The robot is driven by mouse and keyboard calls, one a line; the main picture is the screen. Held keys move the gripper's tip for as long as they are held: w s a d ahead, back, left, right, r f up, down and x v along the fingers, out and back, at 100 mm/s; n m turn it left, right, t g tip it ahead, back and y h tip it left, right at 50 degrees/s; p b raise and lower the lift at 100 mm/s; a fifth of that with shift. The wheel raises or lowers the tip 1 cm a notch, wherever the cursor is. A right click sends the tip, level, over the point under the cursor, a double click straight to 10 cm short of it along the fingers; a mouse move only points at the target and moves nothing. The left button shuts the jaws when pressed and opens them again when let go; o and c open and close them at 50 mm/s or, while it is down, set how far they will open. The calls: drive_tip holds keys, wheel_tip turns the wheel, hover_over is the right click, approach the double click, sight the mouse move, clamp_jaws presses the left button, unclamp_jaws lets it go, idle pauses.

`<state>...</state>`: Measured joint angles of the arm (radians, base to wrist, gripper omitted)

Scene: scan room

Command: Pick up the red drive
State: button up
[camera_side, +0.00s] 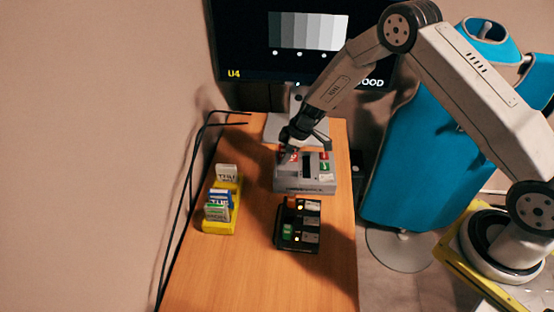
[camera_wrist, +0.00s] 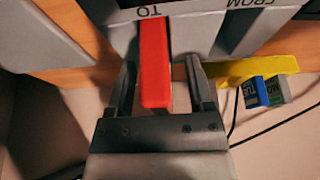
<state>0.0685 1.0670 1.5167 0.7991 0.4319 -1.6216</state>
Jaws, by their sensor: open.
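The red drive (camera_wrist: 154,60) stands out of the slot marked TO in the grey device (camera_wrist: 200,30) in the wrist view. My gripper (camera_wrist: 160,75) is open, with one finger on each side of the drive and gaps visible between. In the side view my gripper (camera_side: 295,145) is low over the left back part of the grey device (camera_side: 305,187). Only a small red patch of the drive (camera_side: 293,157) shows there, mostly hidden by my gripper.
A yellow rack (camera_side: 221,226) at the left of the wooden table holds several labelled drives. A black unit (camera_side: 297,243) with lit spots and coloured parts stands in front of the device. A monitor (camera_side: 270,65) stands behind. The table's front is clear.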

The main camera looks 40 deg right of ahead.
clamp_jaws()
drive_tip(key=shift+r, duration=0.2)
drive_tip(key=shift+r, duration=0.45)
drive_tip(key=s+r, duration=1.1)
drive_tip(key=s, duration=0.3)
drive_tip(key=shift+d+r, duration=0.2)
drive_tip(key=shift+r, duration=0.15)
drive_tip(key=shift+w+a, duration=0.1)
